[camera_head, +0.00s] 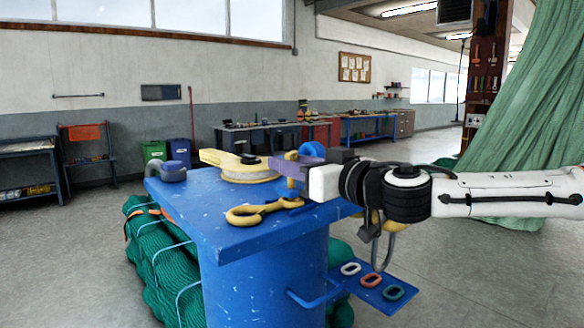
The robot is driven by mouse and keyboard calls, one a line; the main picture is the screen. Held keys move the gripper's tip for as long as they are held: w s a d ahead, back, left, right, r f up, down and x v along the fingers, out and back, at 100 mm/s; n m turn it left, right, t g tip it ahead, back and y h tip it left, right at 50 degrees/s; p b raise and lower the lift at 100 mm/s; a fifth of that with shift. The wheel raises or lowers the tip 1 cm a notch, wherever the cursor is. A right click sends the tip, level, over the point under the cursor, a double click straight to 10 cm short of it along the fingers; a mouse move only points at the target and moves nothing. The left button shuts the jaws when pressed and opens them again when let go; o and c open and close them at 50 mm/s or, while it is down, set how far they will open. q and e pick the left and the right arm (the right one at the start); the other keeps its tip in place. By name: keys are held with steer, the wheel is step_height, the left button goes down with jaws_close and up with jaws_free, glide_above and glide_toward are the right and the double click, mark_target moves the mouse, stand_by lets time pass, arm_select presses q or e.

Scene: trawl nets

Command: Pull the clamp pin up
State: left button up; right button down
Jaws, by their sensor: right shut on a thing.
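My right gripper (292,166) comes in from the right at the far right part of the blue table top (222,215). Its purple-grey fingers are shut on a small part, most likely the clamp pin, which they largely hide. A blue rounded piece (313,149) shows just above and behind the fingers; I cannot tell if it belongs to the pin. A yellow clamp-like tool (226,160) with a pale round base lies to the left of the fingers. My left gripper is not in view.
A yellow hook (252,214) lies at the table's front, and a grey shackle (170,170) stands at its left corner. A low blue shelf (383,306) holds coloured rings. Green net (160,255) is bundled beside the pedestal. The front left of the table top is clear.

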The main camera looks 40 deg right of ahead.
steer(key=shift+r, duration=0.3)
steer(key=c, duration=1.7)
jaws_free()
steer(key=shift+o, duration=0.6)
steer(key=shift+s, duration=0.1)
